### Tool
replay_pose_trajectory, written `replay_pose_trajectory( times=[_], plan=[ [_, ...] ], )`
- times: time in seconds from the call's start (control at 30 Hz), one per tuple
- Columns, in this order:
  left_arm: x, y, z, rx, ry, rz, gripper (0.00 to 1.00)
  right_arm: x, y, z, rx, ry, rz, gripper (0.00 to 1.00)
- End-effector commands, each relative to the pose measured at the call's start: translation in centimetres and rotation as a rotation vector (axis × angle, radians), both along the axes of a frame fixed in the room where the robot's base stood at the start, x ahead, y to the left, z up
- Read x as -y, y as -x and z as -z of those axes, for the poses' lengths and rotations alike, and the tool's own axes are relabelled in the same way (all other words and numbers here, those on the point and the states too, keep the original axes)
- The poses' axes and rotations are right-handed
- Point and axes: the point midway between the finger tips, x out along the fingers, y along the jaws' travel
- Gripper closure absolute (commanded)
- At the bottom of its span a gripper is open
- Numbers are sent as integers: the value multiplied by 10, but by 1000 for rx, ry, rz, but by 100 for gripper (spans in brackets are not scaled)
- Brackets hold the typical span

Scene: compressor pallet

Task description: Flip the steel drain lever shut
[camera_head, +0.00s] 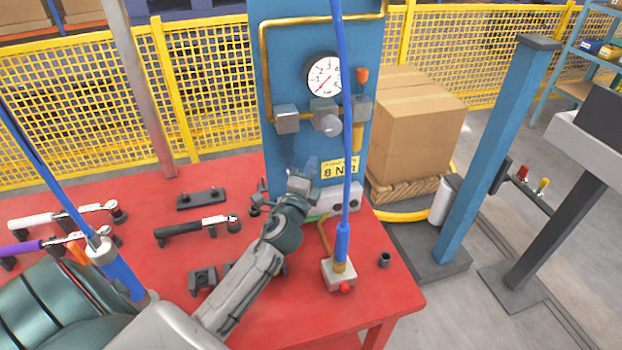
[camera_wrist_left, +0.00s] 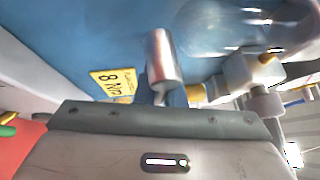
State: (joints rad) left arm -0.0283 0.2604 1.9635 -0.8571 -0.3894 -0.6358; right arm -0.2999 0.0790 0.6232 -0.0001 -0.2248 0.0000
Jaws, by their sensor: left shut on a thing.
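My left gripper (camera_head: 303,178) reaches in from the lower left to the bottom of the blue panel (camera_head: 280,72), beside the yellow "8 Nm" label (camera_head: 340,168). In the left wrist view the steel drain lever (camera_wrist_left: 163,62) shows as a short, shiny cylinder standing in front of the blue panel, just past the grey edge of my gripper. My left gripper is shut on the lever; its fingertips are mostly hidden. In the head view the wrist covers the lever. My right gripper is out of view.
A pressure gauge (camera_head: 323,76) and brass pipework are on the panel above. A blue hanging tool (camera_head: 342,243) and its small box stand right of my arm. Wrenches, including a black-handled one (camera_head: 195,227), lie on the red table (camera_head: 385,292). A carton (camera_head: 412,130) stands behind.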

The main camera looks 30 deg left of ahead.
Motion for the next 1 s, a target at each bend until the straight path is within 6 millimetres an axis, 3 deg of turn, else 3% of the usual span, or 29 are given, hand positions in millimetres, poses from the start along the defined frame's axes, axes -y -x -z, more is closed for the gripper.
replay_pose_trajectory(
  times=[0.33, 0.4, 0.47, 0.77, 1.0],
  plan=[
    [0, 1, 1, 2, 9, 0, 100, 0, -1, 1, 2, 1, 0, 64],
    [0, 1, 1, 1, 8, -1, 81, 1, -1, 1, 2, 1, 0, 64],
    [0, 1, 1, 2, 8, -1, 69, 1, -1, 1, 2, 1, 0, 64],
    [0, 2, 1, 3, 7, -1, 69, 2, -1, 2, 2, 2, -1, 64],
    [8, 31, 10, 2, 7, 0, 69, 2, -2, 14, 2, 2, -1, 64]
  ],
)
